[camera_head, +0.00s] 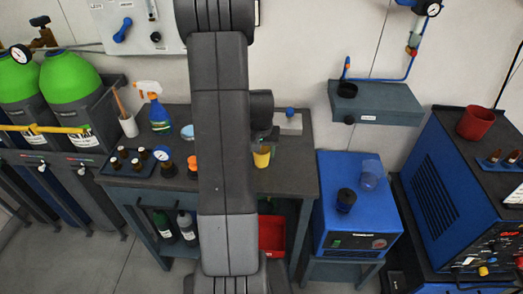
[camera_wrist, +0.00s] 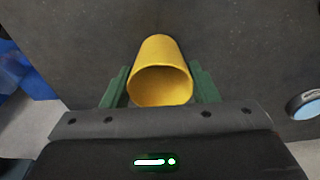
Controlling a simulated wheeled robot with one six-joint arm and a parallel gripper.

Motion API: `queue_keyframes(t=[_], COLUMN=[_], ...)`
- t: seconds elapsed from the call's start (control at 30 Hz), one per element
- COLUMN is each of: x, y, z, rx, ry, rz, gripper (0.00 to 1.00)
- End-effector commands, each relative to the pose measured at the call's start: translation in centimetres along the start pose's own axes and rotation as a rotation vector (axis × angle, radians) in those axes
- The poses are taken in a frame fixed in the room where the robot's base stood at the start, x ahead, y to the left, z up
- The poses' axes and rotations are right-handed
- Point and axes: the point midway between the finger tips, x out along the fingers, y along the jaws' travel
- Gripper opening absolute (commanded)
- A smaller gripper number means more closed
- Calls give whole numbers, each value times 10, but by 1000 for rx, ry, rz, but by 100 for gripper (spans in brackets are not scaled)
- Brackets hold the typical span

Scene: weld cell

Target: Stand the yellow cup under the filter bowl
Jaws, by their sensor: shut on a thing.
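The yellow cup (camera_wrist: 160,62) is between the two green fingers of my gripper (camera_wrist: 160,92) in the wrist view, its open mouth toward the camera. In the head view the cup (camera_head: 262,157) shows just right of my arm, over the dark bench top; I cannot tell whether it touches the bench. My gripper is mostly hidden behind my arm there. A bluish, bowl-like part (camera_head: 418,26), perhaps the filter bowl, hangs below a gauge on the wall pipe at the upper right. A red fitting is below it.
A blue machine (camera_head: 350,215) with a dark cup and a clear cup stands right of the bench (camera_head: 302,180). A spray bottle (camera_head: 158,112) and small jars stand left of my arm.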

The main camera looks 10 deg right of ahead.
Motion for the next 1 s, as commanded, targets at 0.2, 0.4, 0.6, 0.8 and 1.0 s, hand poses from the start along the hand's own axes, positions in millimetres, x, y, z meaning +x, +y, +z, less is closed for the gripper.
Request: queue_keyframes(t=[0.2, 0.4, 0.6, 0.8, 1.0], x=[3, 2, 0, -18, -55], y=[0, 0, 0, 0, 0], z=[0, 0, 0, -1, -2], rx=[0, 0, 0, 0, 0], ry=[0, 0, 0, 4, 6], rz=[0, 0, 0, 0, -1], gripper=[64, 76, 76, 76, 76])
